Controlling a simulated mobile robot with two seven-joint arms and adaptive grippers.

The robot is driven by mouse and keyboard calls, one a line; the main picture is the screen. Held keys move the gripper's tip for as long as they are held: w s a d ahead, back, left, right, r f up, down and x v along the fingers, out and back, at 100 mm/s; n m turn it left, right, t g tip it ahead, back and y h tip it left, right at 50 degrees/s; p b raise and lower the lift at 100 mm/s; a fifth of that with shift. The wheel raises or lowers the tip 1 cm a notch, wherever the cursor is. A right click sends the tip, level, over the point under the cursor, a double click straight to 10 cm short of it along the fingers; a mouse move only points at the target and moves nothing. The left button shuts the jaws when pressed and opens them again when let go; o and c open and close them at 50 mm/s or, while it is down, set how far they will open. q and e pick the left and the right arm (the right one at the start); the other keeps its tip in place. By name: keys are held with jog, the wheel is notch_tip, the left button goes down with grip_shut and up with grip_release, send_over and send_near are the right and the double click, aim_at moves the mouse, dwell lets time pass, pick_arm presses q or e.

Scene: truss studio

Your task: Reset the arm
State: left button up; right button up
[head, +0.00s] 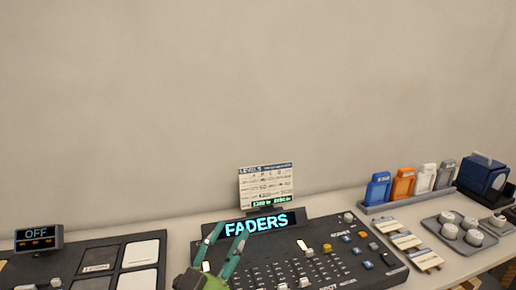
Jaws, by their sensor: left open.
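My left gripper (226,238) shows at the bottom of the head view, with its green and teal fingers pointing up and standing apart. It is open and nothing shows between its fingers. It is in front of the left part of a dark mixing console (318,262) and covers some of it. The console's display (256,224) reads FADERS in cyan letters. Whether the fingers touch the console, I cannot tell. My right gripper is not in view.
A printed card (266,187) stands behind the console. A panel with light pads (140,254) and an OFF display (38,237) are at left. Coloured upright pieces stand in a rack (410,198) at right, near a tray of white knobs (474,240) and a dark blue box (483,178).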

pick_arm(q)
jog(key=s+a+f+n+g+y, duration=0.4)
jog(key=a+f+y, duration=0.15)
jog(key=f, duration=0.45)
jog(key=s+a+f+n+g+y, duration=0.4)
jog(key=a+f, duration=0.3)
jog(key=f, duration=0.4)
jog(key=s+a+f+g, duration=0.1)
jog(key=s+f+g, duration=0.35)
jog(key=s, duration=0.45)
jog(key=s+a+f+g, duration=0.1)
jog(key=s+f+g, duration=0.3)
jog(key=s+f, duration=0.3)
notch_tip(320, 180, down, 23)
jog(key=s+g+b, duration=0.2)
jog(key=s, duration=0.1)
jog(key=s+a+f+b, duration=0.1)
jog(key=s+a+f, duration=0.1)
jog(key=s+f, duration=1.4)
jog(key=shift+a+g, duration=0.25)
jog(key=shift+g, duration=0.2)
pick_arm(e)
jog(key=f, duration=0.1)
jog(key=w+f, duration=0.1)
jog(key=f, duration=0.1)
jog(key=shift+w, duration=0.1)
